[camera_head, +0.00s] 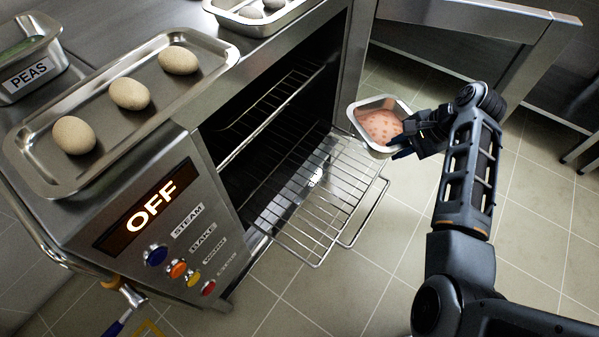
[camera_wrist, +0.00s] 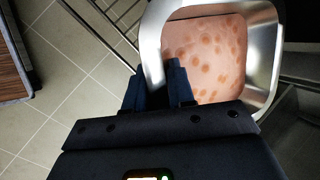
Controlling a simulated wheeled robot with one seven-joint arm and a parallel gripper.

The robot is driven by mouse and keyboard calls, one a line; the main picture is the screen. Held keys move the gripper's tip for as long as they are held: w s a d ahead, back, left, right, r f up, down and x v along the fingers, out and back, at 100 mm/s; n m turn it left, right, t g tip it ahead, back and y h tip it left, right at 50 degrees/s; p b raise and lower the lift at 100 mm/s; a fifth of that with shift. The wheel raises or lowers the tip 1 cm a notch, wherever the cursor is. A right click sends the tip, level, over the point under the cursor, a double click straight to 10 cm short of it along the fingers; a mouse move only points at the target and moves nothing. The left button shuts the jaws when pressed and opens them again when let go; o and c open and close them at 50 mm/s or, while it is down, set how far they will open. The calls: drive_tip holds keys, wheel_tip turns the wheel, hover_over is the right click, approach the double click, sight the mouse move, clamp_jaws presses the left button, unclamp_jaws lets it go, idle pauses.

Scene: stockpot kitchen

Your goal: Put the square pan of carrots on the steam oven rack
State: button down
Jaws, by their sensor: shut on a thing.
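A square metal pan (camera_head: 381,124) holds a pinkish-orange filling with darker round spots. My gripper (camera_head: 408,140) is shut on the pan's near right wall and holds it off the floor. In the wrist view the pan (camera_wrist: 262,60) lies just beyond my gripper's fingers (camera_wrist: 160,88), which grip its rim. The steam oven (camera_head: 170,225) stands at the left with its front open and its display reading OFF. A wire rack (camera_head: 318,205) is pulled out of the oven. The pan is beside the rack's far right part; I cannot tell its height above it.
A tray (camera_head: 105,95) with three egg-like things and a tub marked PEAS (camera_head: 30,62) stand on the oven top. Another tray (camera_head: 258,22) sits at the back. A second rack (camera_head: 270,105) is higher inside the oven. An open door or panel (camera_head: 480,30) extends at the upper right.

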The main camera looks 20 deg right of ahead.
drive_tip(key=s+a+f+m+t+h+b, duration=0.1)
drive_tip(key=s+a+f+m+b, duration=0.15)
drive_tip(key=s+a+f, duration=0.4)
drive_tip(key=w+a+f, duration=0.2)
drive_tip(key=a, duration=0.1)
drive_tip(key=w+a+f+b, duration=0.1)
drive_tip(key=w+a+f, duration=0.1)
drive_tip(key=w+a, duration=0.1)
drive_tip(key=w+a+f, duration=0.2)
drive_tip(key=a, duration=0.1)
drive_tip(key=shift+w+a+f+b, duration=0.25)
drive_tip(key=shift+f+b, duration=0.05)
drive_tip(key=shift+b, duration=0.1)
drive_tip(key=shift+f+b, duration=0.7)
drive_tip(key=shift+f, duration=1.3)
drive_tip(key=c, duration=1.2)
unclamp_jaws()
drive_tip(key=shift+f, duration=0.1)
drive_tip(key=shift+c, duration=0.2)
